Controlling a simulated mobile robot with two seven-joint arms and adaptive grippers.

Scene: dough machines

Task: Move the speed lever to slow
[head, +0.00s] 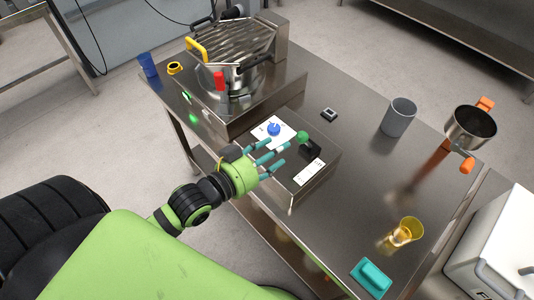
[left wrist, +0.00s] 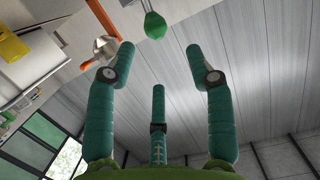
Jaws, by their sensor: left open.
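The speed lever (head: 302,137) has a green ball knob and rises from a black block (head: 311,149) on the steel control box (head: 300,190). In the left wrist view the green knob (left wrist: 155,25) shows at the top, just past the fingertips and roughly centred between the two outer ones. My left gripper (head: 276,152) is open and empty, its three teal fingers reaching over the box toward the knob from the left. The fingers appear apart from the knob. They also show in the left wrist view (left wrist: 160,62). My right gripper is not in view.
A blue dial (head: 273,129) on a white plate sits beside the fingers. A white label (head: 310,172) lies near the block. The dough machine (head: 235,50) stands behind. A grey cup (head: 398,117), a pot (head: 471,127), a yellow cup (head: 406,232) and a teal item (head: 371,278) stand right.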

